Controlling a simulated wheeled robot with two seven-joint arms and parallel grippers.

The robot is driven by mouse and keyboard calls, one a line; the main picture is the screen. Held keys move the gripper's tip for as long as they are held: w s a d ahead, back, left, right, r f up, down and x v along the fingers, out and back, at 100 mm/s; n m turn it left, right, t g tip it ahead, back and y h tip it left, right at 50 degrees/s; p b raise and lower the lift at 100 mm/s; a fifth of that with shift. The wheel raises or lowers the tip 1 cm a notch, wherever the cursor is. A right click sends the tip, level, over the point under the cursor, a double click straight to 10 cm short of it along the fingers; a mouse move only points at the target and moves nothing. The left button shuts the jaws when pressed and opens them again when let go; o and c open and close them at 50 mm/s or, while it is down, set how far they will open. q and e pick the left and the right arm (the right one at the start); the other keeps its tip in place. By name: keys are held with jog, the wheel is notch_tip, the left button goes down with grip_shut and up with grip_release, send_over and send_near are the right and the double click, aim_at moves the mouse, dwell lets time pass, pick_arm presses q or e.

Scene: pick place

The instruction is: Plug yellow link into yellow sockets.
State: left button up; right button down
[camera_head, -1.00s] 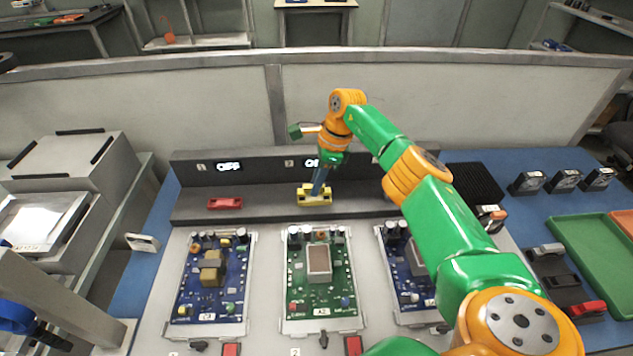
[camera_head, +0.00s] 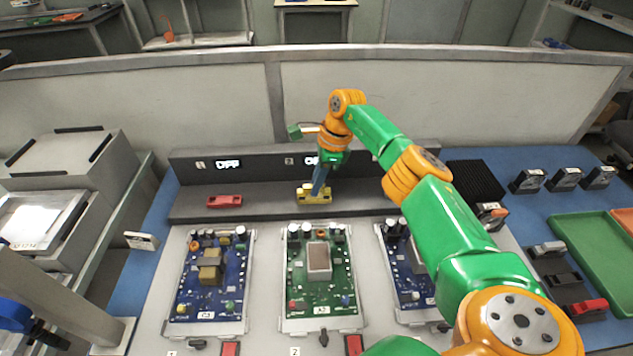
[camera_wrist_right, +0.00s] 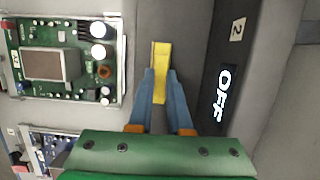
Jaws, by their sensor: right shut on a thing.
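The yellow link (camera_head: 314,194) is at the grey ledge behind the green board, below the second OFF display. In the right wrist view the yellow link (camera_wrist_right: 160,62) lies lengthwise between the blue fingers. My right gripper (camera_head: 318,190) points down at it and is shut on it; the right wrist view also shows the fingers (camera_wrist_right: 160,88) on its sides. The yellow sockets cannot be made out; the link and fingers cover that spot. Whether the link is seated or just above the ledge, I cannot tell. My left gripper is not in view.
A red link (camera_head: 225,201) sits on the ledge (camera_head: 262,203) to the left, under the first OFF display (camera_head: 228,164). The green board (camera_head: 318,290) stands between two blue boards. Black and red links (camera_head: 590,307) and a green tray (camera_head: 600,250) are at the right.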

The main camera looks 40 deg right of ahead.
jog(key=shift+f, duration=0.35)
dwell(0.3)
jog(key=shift+c, duration=0.6)
grip_release()
jog(key=shift+r+p, duration=2.85)
jog(key=shift+r, duration=0.75)
jog(key=shift+f, duration=0.1)
